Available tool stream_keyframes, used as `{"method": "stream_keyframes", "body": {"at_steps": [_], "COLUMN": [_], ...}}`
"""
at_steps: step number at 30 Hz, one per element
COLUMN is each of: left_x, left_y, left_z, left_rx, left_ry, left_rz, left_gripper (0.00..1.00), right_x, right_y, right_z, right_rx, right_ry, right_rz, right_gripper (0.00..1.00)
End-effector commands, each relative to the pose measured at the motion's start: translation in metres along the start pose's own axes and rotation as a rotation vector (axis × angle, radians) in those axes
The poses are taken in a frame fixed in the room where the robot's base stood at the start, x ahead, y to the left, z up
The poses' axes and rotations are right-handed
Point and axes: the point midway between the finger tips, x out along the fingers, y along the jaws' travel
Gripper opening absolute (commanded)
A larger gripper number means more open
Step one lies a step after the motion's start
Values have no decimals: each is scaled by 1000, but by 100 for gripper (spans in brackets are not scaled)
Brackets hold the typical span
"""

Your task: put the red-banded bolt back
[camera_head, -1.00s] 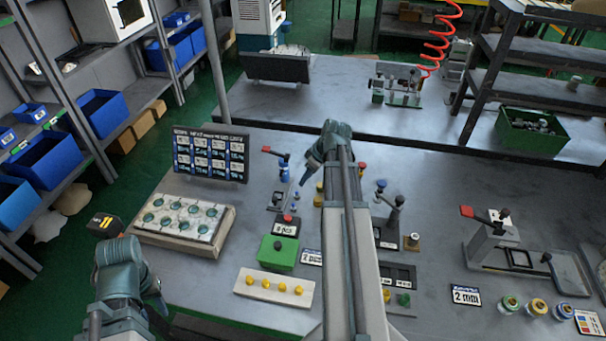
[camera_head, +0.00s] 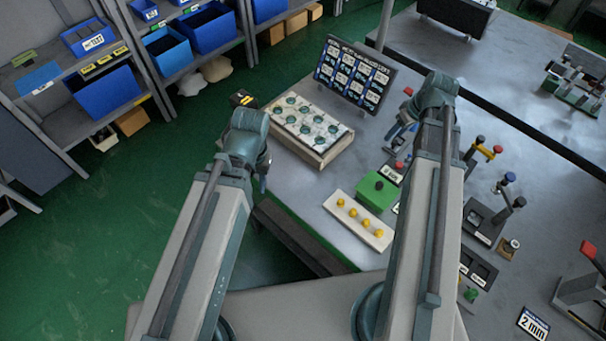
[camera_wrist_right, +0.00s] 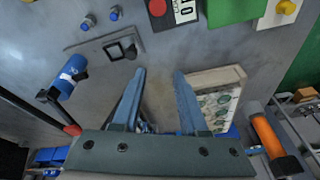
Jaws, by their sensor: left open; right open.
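I cannot make out a bolt with a red band in either view. A pale strip (camera_head: 350,222) holds several yellow-topped pegs (camera_head: 353,212). A white block with round teal sockets (camera_head: 310,125) lies behind it and also shows in the right wrist view (camera_wrist_right: 217,84). Two small blue-topped pegs (camera_wrist_right: 88,22) stand on the bench in the wrist view. My right gripper (camera_head: 402,128) is over the bench, right of the white block; in the wrist view its blue fingers (camera_wrist_right: 160,75) are apart and empty. My left gripper (camera_head: 263,184) hangs off the bench's left edge, open.
A green box (camera_head: 377,190) with a red button beside it stands behind the pale strip. A labelled board (camera_head: 353,73) stands behind the white block. Toggle clamps (camera_head: 500,200) stand to the right. Shelves with blue bins (camera_head: 108,100) are at left, with green floor between.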

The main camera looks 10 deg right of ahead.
Motion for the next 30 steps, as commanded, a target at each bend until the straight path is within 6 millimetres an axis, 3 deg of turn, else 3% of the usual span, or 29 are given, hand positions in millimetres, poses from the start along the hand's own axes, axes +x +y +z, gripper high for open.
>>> {"method": "stream_keyframes", "body": {"at_steps": [1,8,18,24,30], "left_x": [0,0,0,0,0], "left_y": [0,0,0,0,0], "left_z": [0,0,0,0,0], "left_rx": [0,0,0,0,0], "left_ry": [0,0,0,0,0], "left_rz": [0,0,0,0,0], "left_gripper": [43,43,43,43,43], "right_x": [5,20,27,26,25], "right_y": [-27,-126,-253,-298,-314], "right_z": [-6,-20,-6,9,15], "right_rx": [-13,-21,-31,-33,-30], "right_ry": [-26,-141,-273,-307,-317], "right_rz": [-8,-5,75,132,160], "right_gripper": [43,43,43,43,43]}}
